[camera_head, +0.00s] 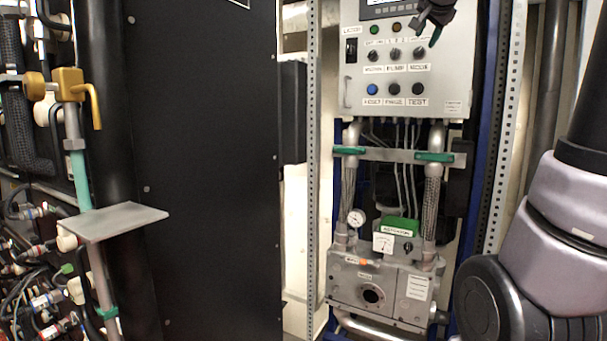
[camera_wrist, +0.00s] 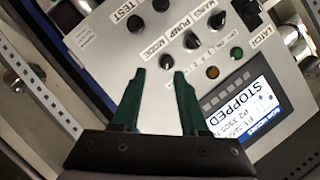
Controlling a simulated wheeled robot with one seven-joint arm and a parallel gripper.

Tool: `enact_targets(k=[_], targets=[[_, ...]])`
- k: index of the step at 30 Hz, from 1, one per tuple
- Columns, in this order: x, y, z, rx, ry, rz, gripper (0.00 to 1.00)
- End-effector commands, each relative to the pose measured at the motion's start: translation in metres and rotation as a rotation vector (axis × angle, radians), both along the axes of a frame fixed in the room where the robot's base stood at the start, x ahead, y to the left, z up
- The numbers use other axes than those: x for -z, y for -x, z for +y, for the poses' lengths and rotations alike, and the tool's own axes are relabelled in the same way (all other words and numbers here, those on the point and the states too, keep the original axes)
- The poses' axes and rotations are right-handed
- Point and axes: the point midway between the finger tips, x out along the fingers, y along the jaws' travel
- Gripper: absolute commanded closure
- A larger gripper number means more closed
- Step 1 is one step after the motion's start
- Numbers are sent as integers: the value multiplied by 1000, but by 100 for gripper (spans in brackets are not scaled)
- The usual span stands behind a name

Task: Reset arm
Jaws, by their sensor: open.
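My gripper (camera_head: 437,22) is at the upper right of the control box (camera_head: 455,75) in the head view. In the wrist view its two green fingers (camera_wrist: 160,95) are apart with nothing between them. They point toward the knobs by the MODE and PUMP labels; I cannot tell whether they touch the panel. In the wrist view the display (camera_wrist: 248,105) reads STOPPED. In the head view a blue button (camera_head: 372,89) sits above the RESET label, with two dark buttons beside it. Part of the display (camera_head: 390,8) is cut off at the top.
A large black panel (camera_head: 205,170) stands left. A grey shelf plate (camera_head: 115,222) and a yellow valve (camera_head: 70,85) are at far left.

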Motion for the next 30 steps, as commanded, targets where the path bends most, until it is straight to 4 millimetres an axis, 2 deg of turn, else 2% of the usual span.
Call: enact_targets(k=[2,5,9,12,15,18,21,30], targets=[[27,23,14,-37,14,70,56],[78,64,38,-120,42,202,56],[156,129,77,-283,81,386,56],[204,173,103,-408,103,487,56],[242,209,124,-520,121,558,56],[267,233,137,-602,130,601,56],[280,246,145,-647,136,620,56],[283,250,147,-661,139,627,56]])
